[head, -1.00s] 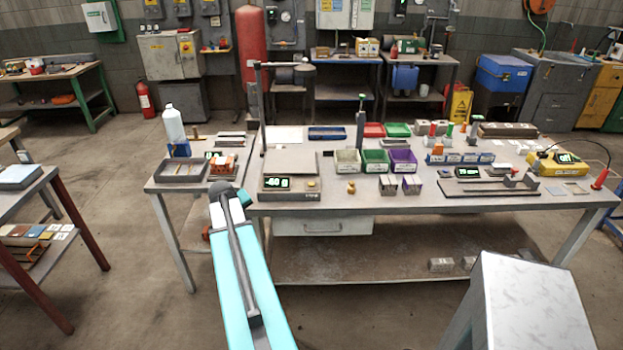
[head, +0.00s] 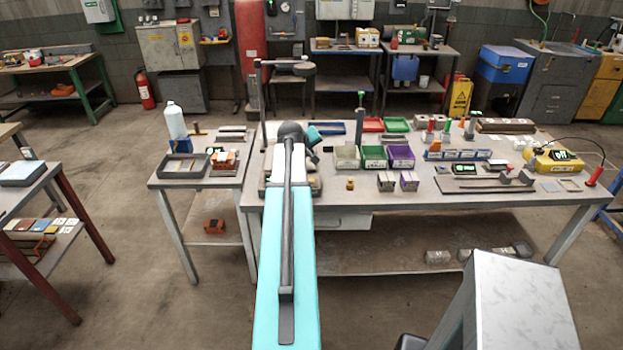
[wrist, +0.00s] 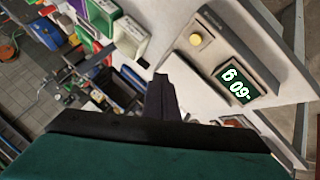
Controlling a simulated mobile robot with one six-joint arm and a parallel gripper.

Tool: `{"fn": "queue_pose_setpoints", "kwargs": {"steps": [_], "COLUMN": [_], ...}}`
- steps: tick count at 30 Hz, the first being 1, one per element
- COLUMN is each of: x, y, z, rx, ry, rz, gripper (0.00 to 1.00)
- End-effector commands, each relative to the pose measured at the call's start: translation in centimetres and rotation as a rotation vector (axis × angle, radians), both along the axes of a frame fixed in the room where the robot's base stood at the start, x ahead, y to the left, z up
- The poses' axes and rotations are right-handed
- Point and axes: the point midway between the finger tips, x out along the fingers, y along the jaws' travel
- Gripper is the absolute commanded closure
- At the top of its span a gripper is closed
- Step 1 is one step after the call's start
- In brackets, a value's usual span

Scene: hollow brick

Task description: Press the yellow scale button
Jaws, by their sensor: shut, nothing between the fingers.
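The scale (wrist: 226,42) shows in the wrist view as a pale body with a dark display (wrist: 238,86) that seems to read -60 g, seen turned. The round yellow button (wrist: 195,39) is on the scale's front face beside the display, uncovered. My gripper (wrist: 160,84) is shut and empty; its dark fingertips appear below and left of the button in the picture, apart from it. The height of the tips above the scale is hard to tell. In the head view my arm covers most of the scale, including the button and display, and the fingertips are hidden.
On the table, right of my arm, stand a white bin (head: 346,158), a green bin (head: 374,158) and a purple bin (head: 401,157). A small brass weight (head: 350,184) and small blocks (head: 386,182) are near the front edge. A thin upright stand (head: 262,110) rises behind the scale.

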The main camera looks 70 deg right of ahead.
Motion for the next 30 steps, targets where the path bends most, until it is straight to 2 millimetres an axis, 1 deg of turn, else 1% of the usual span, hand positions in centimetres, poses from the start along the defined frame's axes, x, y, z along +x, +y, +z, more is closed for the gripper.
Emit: {"fn": "queue_pose_setpoints", "kwargs": {"steps": [11,16,20,30], "x": [0.0,0.0,0.0,0.0], "y": [0.0,0.0,0.0,0.0], "z": [-0.1,-0.7,-1.6,-4.8], "rx": [0.000,0.000,0.001,0.001], "ry": [0.000,0.000,0.001,0.000], "rz": [0.000,0.000,0.001,0.001], "gripper": [1.00,1.00,1.00,1.00]}}
